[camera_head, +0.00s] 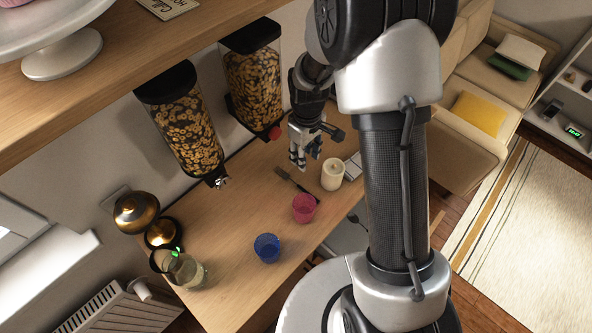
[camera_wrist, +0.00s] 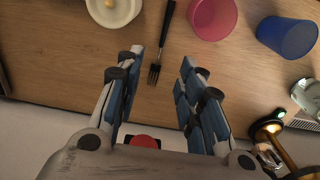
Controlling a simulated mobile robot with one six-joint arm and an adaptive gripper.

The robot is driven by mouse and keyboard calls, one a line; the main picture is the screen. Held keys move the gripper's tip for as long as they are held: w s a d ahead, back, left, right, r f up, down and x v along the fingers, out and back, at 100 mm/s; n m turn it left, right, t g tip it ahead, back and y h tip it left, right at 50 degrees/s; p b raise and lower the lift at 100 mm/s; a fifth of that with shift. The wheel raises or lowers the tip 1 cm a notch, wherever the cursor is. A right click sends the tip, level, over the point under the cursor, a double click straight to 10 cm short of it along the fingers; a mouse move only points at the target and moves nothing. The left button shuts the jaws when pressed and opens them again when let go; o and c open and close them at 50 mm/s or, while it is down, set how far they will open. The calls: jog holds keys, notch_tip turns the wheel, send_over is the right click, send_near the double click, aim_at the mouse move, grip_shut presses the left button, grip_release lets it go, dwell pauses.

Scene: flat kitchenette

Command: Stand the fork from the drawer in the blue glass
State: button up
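The fork (camera_head: 284,175) has a dark handle and lies flat on the wooden counter, left of the candle. In the wrist view the fork (camera_wrist: 166,32) lies with its tines toward my gripper and its handle running to the top edge. My gripper (camera_head: 301,158) is open and empty above the counter, near the fork. In the wrist view its fingers (camera_wrist: 161,62) are spread on both sides of the tines, with gaps. The blue glass (camera_head: 267,248) stands upright at the counter's front part; it also shows in the wrist view (camera_wrist: 287,37).
A pink glass (camera_head: 304,207) stands between the fork and the blue glass. A white candle (camera_head: 332,174) stands right of the fork. Two cereal dispensers (camera_head: 182,128) hang along the wall. A glass jar (camera_head: 187,271) stands at the left end. A greyish opening, perhaps a drawer (camera_head: 346,237), shows below the counter edge.

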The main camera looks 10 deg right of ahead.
aim_at(304, 189)
jog(key=f+b, duration=0.1)
jog(key=f, duration=0.4)
jog(key=f+b, duration=0.1)
jog(key=f, duration=0.5)
jog(key=f+b, duration=0.1)
jog(key=f, duration=0.5)
jog(key=shift+s+a, duration=0.1)
jog(key=shift+s, duration=0.3)
jog(key=shift+r, duration=0.1)
jog(key=shift+c, duration=0.2)
grip_shut()
